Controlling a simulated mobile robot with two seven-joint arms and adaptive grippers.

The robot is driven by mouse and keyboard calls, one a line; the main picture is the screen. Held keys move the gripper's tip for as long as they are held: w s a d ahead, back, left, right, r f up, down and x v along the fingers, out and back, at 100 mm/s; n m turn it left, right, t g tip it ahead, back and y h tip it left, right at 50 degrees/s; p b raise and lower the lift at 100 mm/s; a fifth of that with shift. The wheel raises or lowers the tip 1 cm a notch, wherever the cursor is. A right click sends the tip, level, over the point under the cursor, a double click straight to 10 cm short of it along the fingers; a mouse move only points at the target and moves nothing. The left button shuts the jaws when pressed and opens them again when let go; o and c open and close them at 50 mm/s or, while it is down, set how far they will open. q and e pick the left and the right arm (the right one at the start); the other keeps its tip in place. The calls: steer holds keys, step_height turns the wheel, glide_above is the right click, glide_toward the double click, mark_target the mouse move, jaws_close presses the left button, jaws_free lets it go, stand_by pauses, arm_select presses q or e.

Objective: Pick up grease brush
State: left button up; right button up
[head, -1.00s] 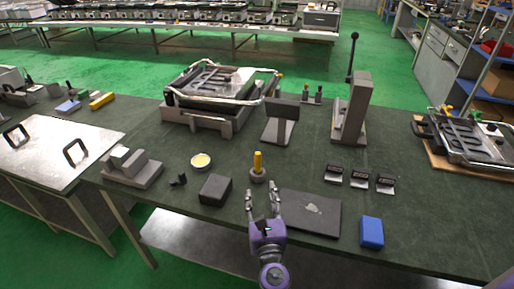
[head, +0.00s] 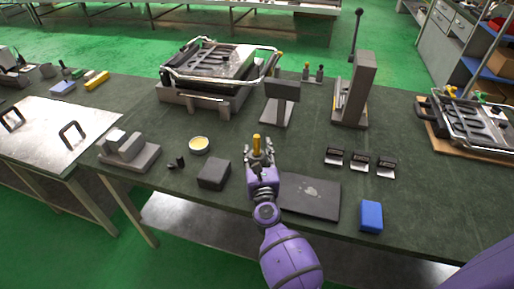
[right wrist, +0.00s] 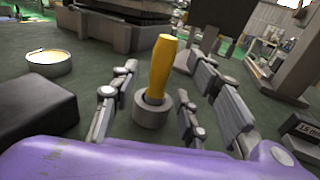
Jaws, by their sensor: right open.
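The grease brush (head: 257,143) shows as a yellow handle standing upright in a small round grey holder on the green table. In the right wrist view the yellow handle (right wrist: 162,68) rises from the grey holder (right wrist: 153,110), and the bristle end is hidden inside it. My right gripper (head: 259,158) is open, with its fingers on both sides of the holder and handle. In the right wrist view the fingers (right wrist: 155,110) stand apart from the handle, with visible gaps. My left gripper is not in view.
A round tin of yellow grease (head: 199,144) and a dark block (head: 214,174) lie to the left. A dark flat plate (head: 310,197) and a blue box (head: 371,216) lie to the right. A grey stand (head: 281,100) rises behind the brush.

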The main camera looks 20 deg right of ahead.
mark_target(257, 149)
steer(key=x, duration=0.3)
steer(key=shift+f, duration=0.1)
steer(key=shift+c, duration=0.7)
jaws_close()
